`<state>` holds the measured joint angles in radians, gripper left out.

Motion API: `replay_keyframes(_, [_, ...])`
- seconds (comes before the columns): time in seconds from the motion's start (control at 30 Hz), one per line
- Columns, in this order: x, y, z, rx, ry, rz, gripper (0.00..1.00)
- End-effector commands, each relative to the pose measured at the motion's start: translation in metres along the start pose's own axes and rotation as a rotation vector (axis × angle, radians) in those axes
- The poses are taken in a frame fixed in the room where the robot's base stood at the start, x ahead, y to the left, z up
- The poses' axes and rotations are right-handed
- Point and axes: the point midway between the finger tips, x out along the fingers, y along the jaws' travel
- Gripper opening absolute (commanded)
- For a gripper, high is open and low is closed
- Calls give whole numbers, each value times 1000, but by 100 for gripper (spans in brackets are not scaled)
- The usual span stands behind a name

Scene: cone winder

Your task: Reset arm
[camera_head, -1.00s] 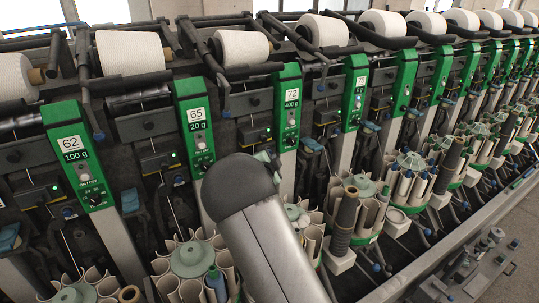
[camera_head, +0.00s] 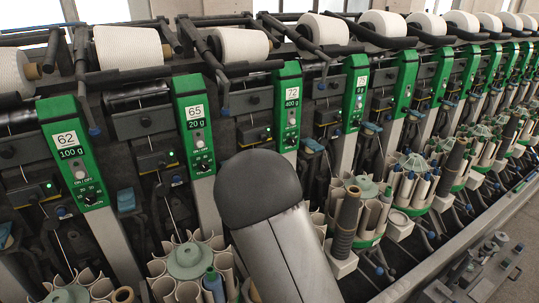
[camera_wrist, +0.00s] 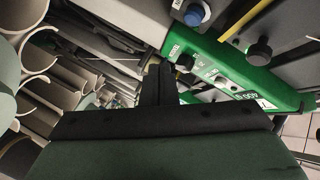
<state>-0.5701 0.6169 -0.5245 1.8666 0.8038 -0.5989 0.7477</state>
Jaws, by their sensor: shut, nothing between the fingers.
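In the wrist view my gripper (camera_wrist: 160,84) shows as dark fingers held together at the middle, shut and empty. Its dark body fills the bottom of that view. Beyond it lies a green panel (camera_wrist: 232,78) with a white label, and beige tubes (camera_wrist: 40,62) stand at the left. In the head view my grey arm link rises from the bottom middle and hides what is behind it. The gripper itself does not show there.
A row of green winding panels (camera_head: 291,108) runs from left to far right. White yarn cones (camera_head: 240,46) sit above them. Round magazines (camera_head: 189,262) with upright tubes stand below. A dark tube (camera_head: 346,218) stands on a pale block at the right. A metal rail edges the floor.

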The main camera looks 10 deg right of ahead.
Motion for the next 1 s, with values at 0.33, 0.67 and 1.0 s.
replay_keyframes(0.33, [-11, 8, -4, -32, -78, 52, 0])
replay_keyframes(0.67, [-188, 76, -13, -505, -797, 259, 0])
replay_keyframes(1.0, [-375, 170, -68, -1084, -1283, 348, 0])
